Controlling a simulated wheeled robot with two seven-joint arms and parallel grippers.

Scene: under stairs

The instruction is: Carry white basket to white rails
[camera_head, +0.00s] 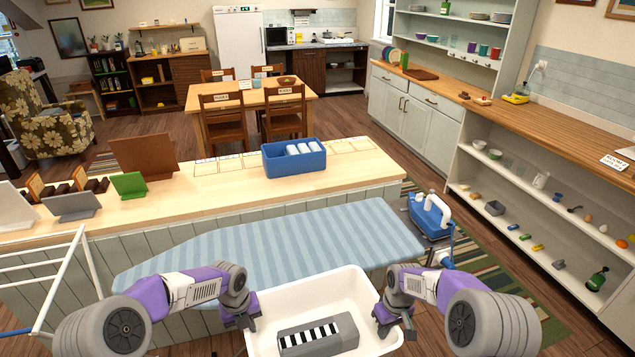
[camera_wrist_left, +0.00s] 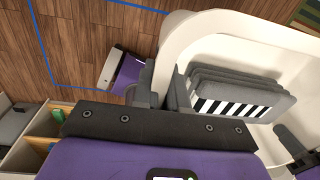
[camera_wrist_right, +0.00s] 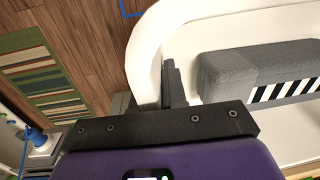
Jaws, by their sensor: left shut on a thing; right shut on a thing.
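The white basket (camera_head: 322,292) is at the bottom centre of the head view, in front of the ironing board. A grey folded cloth with a black-and-white striped band (camera_head: 318,336) lies inside it. My left gripper (camera_head: 246,318) is shut on the basket's left rim; the rim between its fingers shows in the left wrist view (camera_wrist_left: 172,75). My right gripper (camera_head: 392,318) is shut on the right rim, which also shows in the right wrist view (camera_wrist_right: 146,60). White rails (camera_head: 62,262) stand at the left edge of the head view, partly cut off by the frame.
A blue-striped ironing board (camera_head: 270,241) lies just beyond the basket, with a blue iron (camera_head: 430,213) at its right end. A wooden counter (camera_head: 225,187) behind it holds a blue bin (camera_head: 293,158). Open shelves (camera_head: 540,205) line the right. Floor shows between board and shelves.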

